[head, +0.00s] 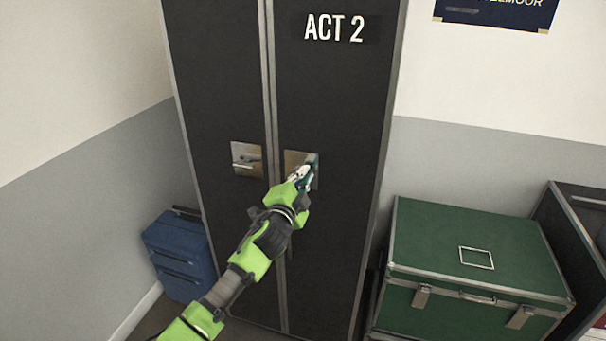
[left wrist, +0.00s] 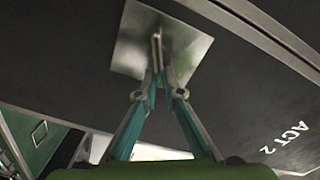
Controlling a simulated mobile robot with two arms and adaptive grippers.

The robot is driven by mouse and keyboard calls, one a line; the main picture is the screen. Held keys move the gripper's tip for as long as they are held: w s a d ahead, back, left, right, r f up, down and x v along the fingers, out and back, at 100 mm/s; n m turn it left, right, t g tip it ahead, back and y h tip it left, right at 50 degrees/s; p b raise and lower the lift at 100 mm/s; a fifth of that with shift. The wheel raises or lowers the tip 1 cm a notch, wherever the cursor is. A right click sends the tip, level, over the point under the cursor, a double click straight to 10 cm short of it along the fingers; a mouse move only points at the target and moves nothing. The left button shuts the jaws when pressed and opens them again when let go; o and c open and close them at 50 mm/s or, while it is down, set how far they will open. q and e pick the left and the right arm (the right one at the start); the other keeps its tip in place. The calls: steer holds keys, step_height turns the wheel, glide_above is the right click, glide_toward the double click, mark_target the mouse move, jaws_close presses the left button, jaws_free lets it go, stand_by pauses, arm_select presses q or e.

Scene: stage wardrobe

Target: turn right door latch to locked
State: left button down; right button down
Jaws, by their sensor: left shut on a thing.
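The black wardrobe has two doors, and the right door (head: 330,95) carries the words "ACT 2". The right door latch has a square metal plate (head: 293,158), partly hidden behind my gripper. My left gripper (head: 306,172) is at this plate. In the left wrist view, my left gripper (left wrist: 159,72) is shut on the thin latch handle (left wrist: 156,46), which stands out from the plate (left wrist: 135,40). The left door (head: 215,80) has a similar latch (head: 246,158) with its handle lying roughly horizontal. My right gripper is not in view.
A green trunk (head: 420,240) stands on the right of the wardrobe, with a dark case (head: 580,220) beyond it. A blue suitcase (head: 180,255) stands on the left by the wall. The space in front of the doors holds only my arm.

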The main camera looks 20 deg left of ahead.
arm_select(q)
steer(key=m, duration=0.2)
steer(key=f+m, duration=0.1)
steer(key=m, duration=0.2)
steer(key=shift+d+f, duration=0.1)
steer(key=shift+d, duration=0.05)
steer(key=shift+m, duration=0.3)
stand_by(0.3)
steer(key=c, duration=2.2)
jaws_free()
steer(key=shift+o, duration=0.2)
steer(key=shift+s, duration=0.1)
steer(key=s, duration=1.1)
steer(key=shift+s+a, duration=0.2)
steer(key=shift+s, duration=0.2)
steer(key=shift+f, duration=0.15)
